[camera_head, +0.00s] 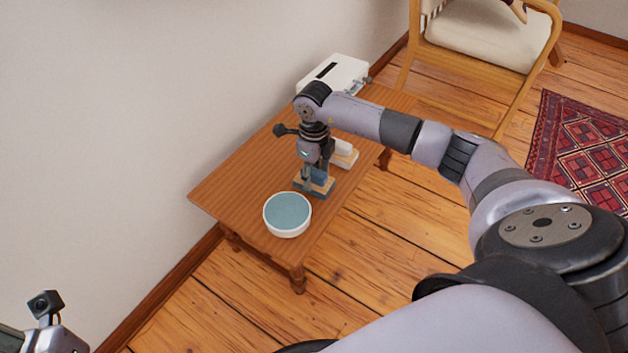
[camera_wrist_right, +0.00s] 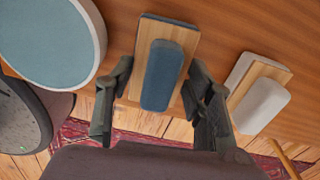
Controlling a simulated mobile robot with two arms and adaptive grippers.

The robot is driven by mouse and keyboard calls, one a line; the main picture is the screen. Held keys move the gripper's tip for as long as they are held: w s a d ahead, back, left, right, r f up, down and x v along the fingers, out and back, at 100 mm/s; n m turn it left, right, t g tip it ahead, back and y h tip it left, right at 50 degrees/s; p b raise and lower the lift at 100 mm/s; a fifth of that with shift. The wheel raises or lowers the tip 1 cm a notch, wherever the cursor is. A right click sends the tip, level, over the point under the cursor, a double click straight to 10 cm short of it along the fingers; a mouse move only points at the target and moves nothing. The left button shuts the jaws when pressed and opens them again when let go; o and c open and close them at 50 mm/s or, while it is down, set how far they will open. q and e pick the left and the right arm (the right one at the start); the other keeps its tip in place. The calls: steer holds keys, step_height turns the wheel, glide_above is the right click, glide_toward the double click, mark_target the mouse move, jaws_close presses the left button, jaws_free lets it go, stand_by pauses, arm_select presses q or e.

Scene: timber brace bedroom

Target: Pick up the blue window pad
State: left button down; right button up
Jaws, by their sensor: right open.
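The blue window pad (camera_head: 317,187) lies on the wooden table, a wood block with a blue grip on top. In the right wrist view the blue pad (camera_wrist_right: 164,72) sits in the middle, its rounded blue grip facing the camera. My right gripper (camera_head: 314,178) is directly above it, pointing down. In the wrist view its open fingers (camera_wrist_right: 160,85) are on either side of the pad, with gaps visible at the grip; whether they touch the wood is unclear. Part of my left wrist (camera_head: 50,335) shows at the lower left; its fingers cannot be made out.
A white round container with a blue top (camera_head: 288,214) stands close in front of the pad. A white and wood pad (camera_head: 345,152) lies just behind it. A white box (camera_head: 335,75) stands at the table's (camera_head: 235,185) far end, by the wall. A chair (camera_head: 480,35) is beyond.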

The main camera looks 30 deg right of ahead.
jaws_close()
stand_by(0.7)
